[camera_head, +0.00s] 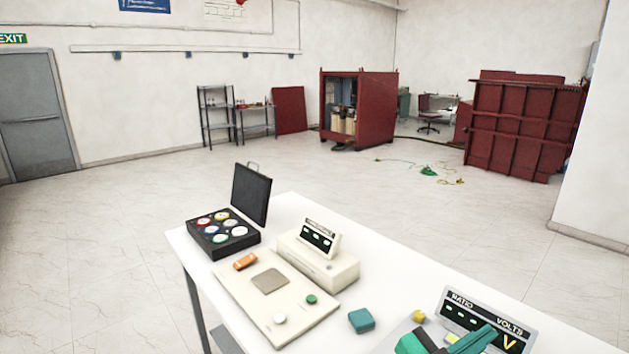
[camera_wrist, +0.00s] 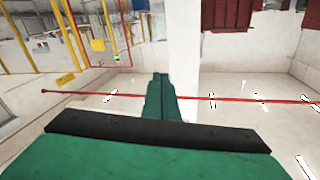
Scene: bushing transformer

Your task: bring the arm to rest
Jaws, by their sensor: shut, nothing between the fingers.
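My gripper (camera_head: 488,332) shows at the bottom right of the head view, a green body with a black band and narrow green fingers. It is above the white table (camera_head: 375,260), in front of a grey meter marked RATIO and VOLTS (camera_head: 470,310), and hides part of it. I cannot tell whether they touch. In the wrist view my gripper (camera_wrist: 160,78) has its two green fingers together with nothing between them. The fingers point toward a pale wall and floor.
On the table are a black case with coloured discs (camera_head: 224,232), a cream instrument (camera_head: 318,262), a cream panel (camera_head: 275,295) and a teal block (camera_head: 361,320). A red cabinet (camera_head: 375,110) stands far back. A thin red line (camera_wrist: 240,100) crosses the wrist view. Open floor lies left.

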